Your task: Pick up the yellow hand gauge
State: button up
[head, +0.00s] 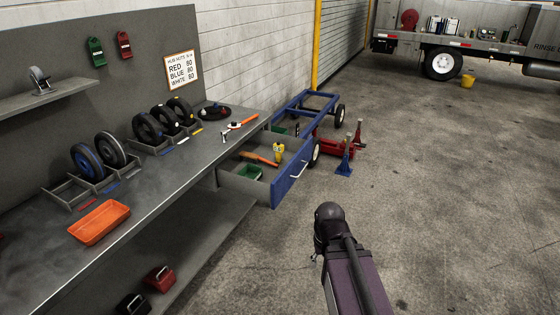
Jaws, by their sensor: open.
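A small yellow object (278,153), which looks like the yellow hand gauge, is in the pulled-out blue-fronted drawer (293,174) under the right end of the workbench. It is near the drawer's back right, with dark spots on its top. Its lower part and fine details are too small to tell. My dark arm rises from the bottom edge, right of and nearer than the drawer. Its rounded joint is over the floor, apart from the drawer. I cannot make out the gripper's fingers.
The drawer also holds an orange-handled tool (258,158) and a green tray (250,173). The grey workbench (165,188) carries wheels, an orange tray (99,222) and a wrench (243,122).

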aim_at(279, 149)
jog(key=k, duration=0.4)
jog(key=z, duration=0.5)
jog(key=i, duration=0.95)
jog(key=z, duration=0.4)
jog(key=i, duration=1.45)
jog(key=u, duration=0.9)
jog(key=i, duration=0.55)
jog(key=u, duration=0.25)
